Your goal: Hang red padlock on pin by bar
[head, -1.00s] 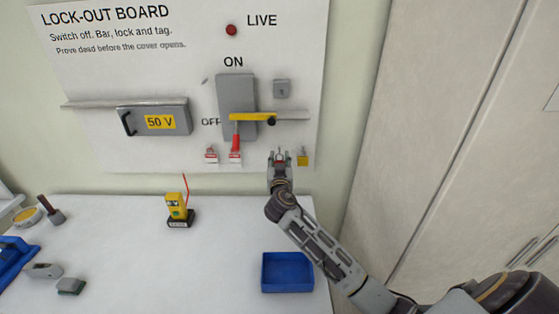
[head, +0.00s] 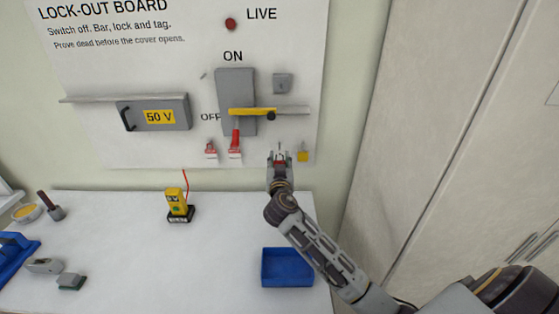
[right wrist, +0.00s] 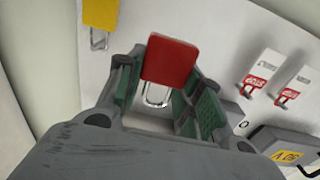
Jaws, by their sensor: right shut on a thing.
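My right gripper (head: 279,158) is shut on the red padlock (right wrist: 170,60). In the right wrist view the padlock's red body sits between the fingers and its metal shackle shows below the body. In the head view the gripper is in front of the board's lower edge, below and slightly right of the yellow bar (head: 252,112). The bar lies across the grey switch box (head: 236,85), with a dark round knob (head: 271,117) near its right end. I cannot make out clearly which part is the pin. The padlock is apart from the bar. My left gripper is out of view.
A yellow padlock (head: 303,156) hangs right of the gripper. Red-and-white tags (head: 210,150) hang to the left, near a red handle (head: 236,133). A blue tray (head: 287,268) and a yellow tester (head: 177,203) stand on the table. A cabinet is at the right.

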